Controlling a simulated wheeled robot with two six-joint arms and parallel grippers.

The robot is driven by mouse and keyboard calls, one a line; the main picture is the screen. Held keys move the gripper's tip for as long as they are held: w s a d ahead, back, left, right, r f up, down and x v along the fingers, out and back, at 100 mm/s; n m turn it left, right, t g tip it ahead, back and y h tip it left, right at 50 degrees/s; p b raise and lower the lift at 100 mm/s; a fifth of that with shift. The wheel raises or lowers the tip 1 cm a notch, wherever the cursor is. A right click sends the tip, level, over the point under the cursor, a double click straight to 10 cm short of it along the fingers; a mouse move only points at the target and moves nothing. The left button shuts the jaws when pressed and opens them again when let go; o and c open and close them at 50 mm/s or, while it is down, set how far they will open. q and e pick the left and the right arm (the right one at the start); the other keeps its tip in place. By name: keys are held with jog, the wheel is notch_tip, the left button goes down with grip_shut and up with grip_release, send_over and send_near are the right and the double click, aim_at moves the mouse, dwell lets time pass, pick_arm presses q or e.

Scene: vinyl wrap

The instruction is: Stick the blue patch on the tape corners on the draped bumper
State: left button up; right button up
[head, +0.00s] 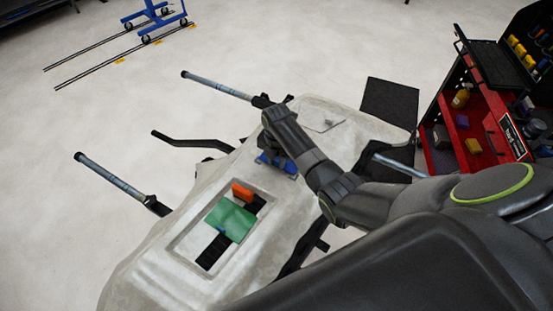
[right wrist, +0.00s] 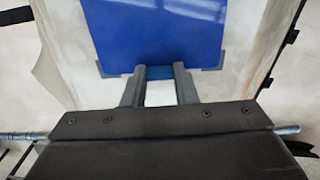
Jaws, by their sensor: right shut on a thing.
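The pale draped bumper (head: 130,275) lies on a stand across the middle of the head view. The blue patch (head: 262,158) shows partly under my right gripper (head: 272,150), near the bumper's middle; the arm hides much of it. In the right wrist view the flat blue patch (right wrist: 158,32) fills the top centre. My right gripper (right wrist: 160,72) is shut on its near edge. Grey tape corners (right wrist: 205,76) show at the patch's two near corners. I cannot tell whether the patch touches the drape. My left gripper is not in view.
A green piece (head: 231,221) and an orange block (head: 242,192) sit in the bumper's recessed opening. Stand arms with grey grips (head: 110,176) stick out at left. A red tool cart (head: 475,135) stands at right. Open floor lies to the left.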

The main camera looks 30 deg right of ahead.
jog(key=shift+f+b, duration=0.4)
jog(key=shift+f, duration=0.2)
dwell(0.3)
dwell(1.4)
jog(key=o, duration=1)
jog(key=shift+r, duration=0.5)
notch_tip(320, 180, up, 16)
jog(key=p, duration=0.2)
jog(key=shift+r, duration=0.2)
